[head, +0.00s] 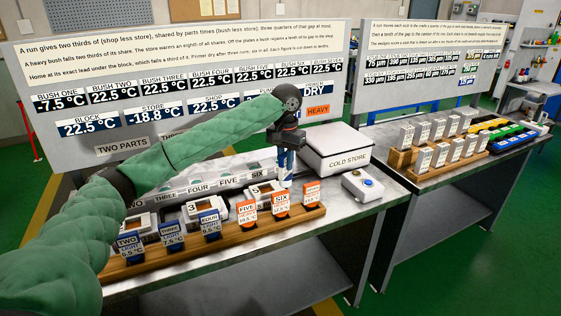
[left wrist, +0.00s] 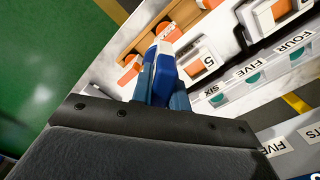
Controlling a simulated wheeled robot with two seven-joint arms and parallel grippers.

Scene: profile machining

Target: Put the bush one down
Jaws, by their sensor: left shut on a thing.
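In the left wrist view the blue piece (left wrist: 163,62) shows between the fingers, beside a block numbered 5. The wooden rack (head: 225,240) holds tagged pieces TWO to SEVEN, blue then orange. My right gripper is out of view.
The white cold store (head: 336,147) stands at the bench's back right. A small box with a blue button (head: 363,184) is in front of it. The board (head: 200,75) reads bush one -7.5 °C. A second bench (head: 440,172) stands right.

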